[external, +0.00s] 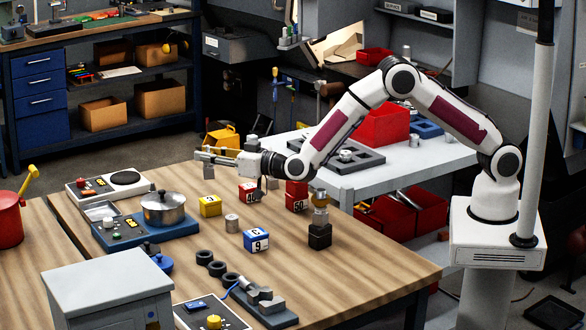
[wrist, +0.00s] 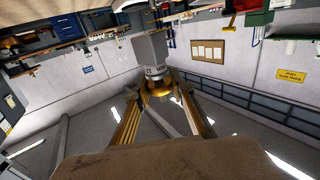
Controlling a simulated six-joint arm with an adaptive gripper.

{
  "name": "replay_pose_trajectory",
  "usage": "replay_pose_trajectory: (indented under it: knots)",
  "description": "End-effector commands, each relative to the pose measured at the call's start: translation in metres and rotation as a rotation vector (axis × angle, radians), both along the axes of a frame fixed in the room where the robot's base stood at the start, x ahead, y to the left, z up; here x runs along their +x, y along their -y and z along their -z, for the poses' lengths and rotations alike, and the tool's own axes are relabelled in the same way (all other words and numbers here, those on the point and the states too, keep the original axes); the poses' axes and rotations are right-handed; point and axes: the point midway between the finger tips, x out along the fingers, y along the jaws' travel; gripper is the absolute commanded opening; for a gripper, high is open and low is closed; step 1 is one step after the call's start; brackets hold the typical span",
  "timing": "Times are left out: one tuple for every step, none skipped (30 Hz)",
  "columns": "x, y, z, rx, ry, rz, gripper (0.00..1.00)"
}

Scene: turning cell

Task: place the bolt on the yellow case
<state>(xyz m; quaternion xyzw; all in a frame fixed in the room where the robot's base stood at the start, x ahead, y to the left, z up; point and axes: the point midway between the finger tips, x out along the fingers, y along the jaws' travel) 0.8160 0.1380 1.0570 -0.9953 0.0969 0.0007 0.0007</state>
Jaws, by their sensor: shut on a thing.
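My gripper (external: 204,156) points left, level, above the far side of the wooden table. In the wrist view its two fingers (wrist: 158,95) close on a grey piece with a blocky head and a round neck, which I take for the bolt (wrist: 151,48).
On the table are a yellow cube (external: 210,206), a red cube (external: 249,193), a blue-and-white cube (external: 256,241), a pot (external: 163,210) and a dark stand (external: 320,235). A grey table (external: 425,160) stands behind at right. Bare wood lies at the front right.

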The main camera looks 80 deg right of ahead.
Motion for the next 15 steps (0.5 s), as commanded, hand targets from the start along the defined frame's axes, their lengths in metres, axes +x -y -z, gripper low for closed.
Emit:
replay_pose_trajectory:
  knots:
    - [0.0, 0.0, 0.006, 0.0, 0.002, 0.0, 0.0]
    - [0.0, 0.0, 0.009, 0.0, 0.002, 0.0, 0.0]
    - [0.0, 0.0, 0.013, 0.0, 0.002, 0.0, 0.0]
    - [0.0, 0.0, 0.016, 0.0, 0.002, 0.0, 0.0]
    - [0.0, 0.0, 0.018, 0.0, 0.002, 0.0, 0.0]
    - [0.0, 0.0, 0.019, 0.0, 0.003, 0.001, 0.0]
    - [0.0, 0.0, 0.02, 0.0, 0.004, 0.001, 0.0]
    - [0.0, 0.0, 0.021, 0.001, 0.004, 0.001, 0.0]
    - [0.0, 0.0, 0.021, 0.001, 0.004, 0.001, 0.0]
    - [0.0, 0.0, 0.021, 0.001, 0.005, 0.001, 0.0]
    - [0.0, 0.0, 0.021, 0.001, 0.005, 0.001, 0.0]
    - [0.0, 0.0, 0.021, 0.001, 0.004, 0.001, 0.0]
    - [0.0, 0.0, 0.021, 0.001, 0.004, 0.001, 0.0]
    - [0.0, 0.0, 0.021, 0.001, 0.004, 0.001, 0.0]
    - [0.0, 0.0, 0.021, 0.001, 0.004, 0.001, 0.0]
